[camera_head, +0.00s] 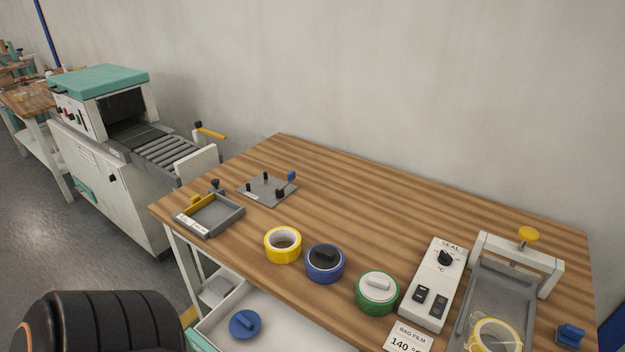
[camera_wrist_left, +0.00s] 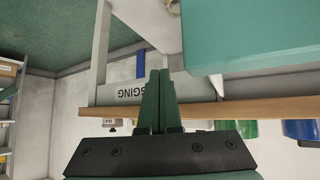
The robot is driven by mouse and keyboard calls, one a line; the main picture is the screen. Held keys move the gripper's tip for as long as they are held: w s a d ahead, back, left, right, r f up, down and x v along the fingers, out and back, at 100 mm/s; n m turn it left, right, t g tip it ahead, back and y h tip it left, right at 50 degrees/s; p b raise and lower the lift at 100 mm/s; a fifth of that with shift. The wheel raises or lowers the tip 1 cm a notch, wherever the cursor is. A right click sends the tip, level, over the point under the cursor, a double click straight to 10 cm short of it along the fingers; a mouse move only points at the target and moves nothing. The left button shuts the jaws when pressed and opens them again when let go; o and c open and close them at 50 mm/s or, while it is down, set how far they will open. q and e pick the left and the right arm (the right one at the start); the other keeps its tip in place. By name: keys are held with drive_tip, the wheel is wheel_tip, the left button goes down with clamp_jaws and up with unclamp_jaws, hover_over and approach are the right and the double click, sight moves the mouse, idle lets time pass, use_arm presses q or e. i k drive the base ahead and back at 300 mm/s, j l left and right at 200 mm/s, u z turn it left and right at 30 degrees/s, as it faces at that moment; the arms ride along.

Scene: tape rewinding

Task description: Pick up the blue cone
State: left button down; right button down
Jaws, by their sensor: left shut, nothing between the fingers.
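A blue round piece with a raised knob (camera_head: 245,323) lies in the white open drawer below the table's front edge; it is the likeliest blue cone, though its shape looks more like a flat disc. My left gripper (camera_wrist_left: 158,72) shows in the left wrist view with its two green fingers together and nothing between them. That view is upside down, and the fingers are near the table's wooden edge (camera_wrist_left: 260,107). In the head view the left gripper does not show. My right gripper is in neither view.
On the wooden table (camera_head: 400,215) stand a yellow tape roll (camera_head: 283,257), a blue roll (camera_head: 325,276) and a green roll (camera_head: 377,304). A grey tray (camera_head: 222,225), a pegged plate (camera_head: 262,197), and a white seal box (camera_head: 422,306) stand nearby. The back middle is clear.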

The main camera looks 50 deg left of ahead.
sight(245, 323)
drive_tip(key=k+u, duration=0.15)
drive_tip(key=u, duration=0.15)
drive_tip(key=k+u, duration=0.15)
drive_tip(key=u, duration=0.15)
drive_tip(key=i+u, duration=0.1)
drive_tip(key=u, duration=0.95)
drive_tip(key=i+l+z, duration=0.2)
drive_tip(key=k+j, duration=0.05)
drive_tip(key=k, duration=0.05)
